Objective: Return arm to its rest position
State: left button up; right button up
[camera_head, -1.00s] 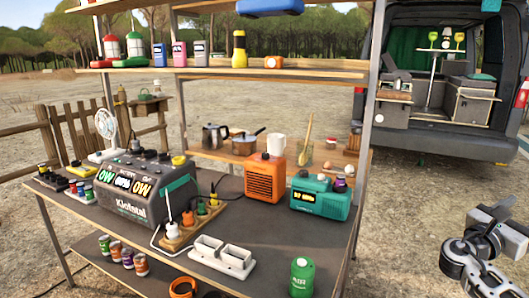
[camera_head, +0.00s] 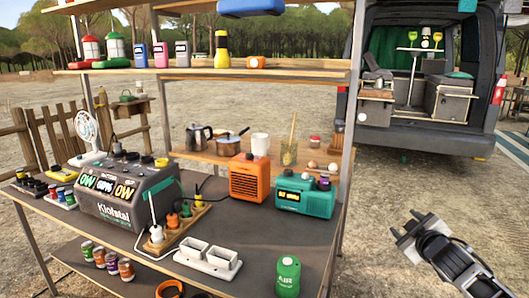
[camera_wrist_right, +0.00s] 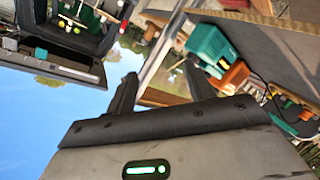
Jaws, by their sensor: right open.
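My right gripper (camera_head: 415,228) is in the head view at the lower right, in the air to the right of the table, over bare ground. Its two fingers are apart and nothing is between them. In the right wrist view the fingers (camera_wrist_right: 160,95) also stand apart and empty, with the shelf and table items beyond them. The wrist view is strongly tilted. My left gripper does not show in the head view.
The table (camera_head: 245,232) holds a large grey power unit (camera_head: 130,190), an orange box (camera_head: 249,178), a teal box (camera_head: 304,195) and a green canister (camera_head: 288,275). A shelf post (camera_head: 350,130) stands left of my right gripper. The open van (camera_head: 425,80) is behind. Open ground lies around the gripper.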

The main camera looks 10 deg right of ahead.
jog(key=s+a+f+g+y, duration=0.15)
jog(key=s+a+f, duration=0.25)
jog(key=a+f, duration=0.4)
jog(key=s+a+f+g+y, duration=0.1)
jog(key=s+a+f+y, duration=0.2)
jog(key=s+a+f, duration=0.35)
jog(key=s+a+f+m+y, duration=0.1)
jog(key=s+a, duration=0.6)
jog(key=a, duration=0.4)
jog(key=s+a+f+m+g+y, duration=0.1)
jog(key=s+a+f+m+y, duration=0.1)
jog(key=s+a, duration=0.6)
jog(key=a, duration=0.3)
jog(key=shift+f, duration=0.2)
jog(key=shift+d+g, duration=0.1)
jog(key=shift+g, duration=0.15)
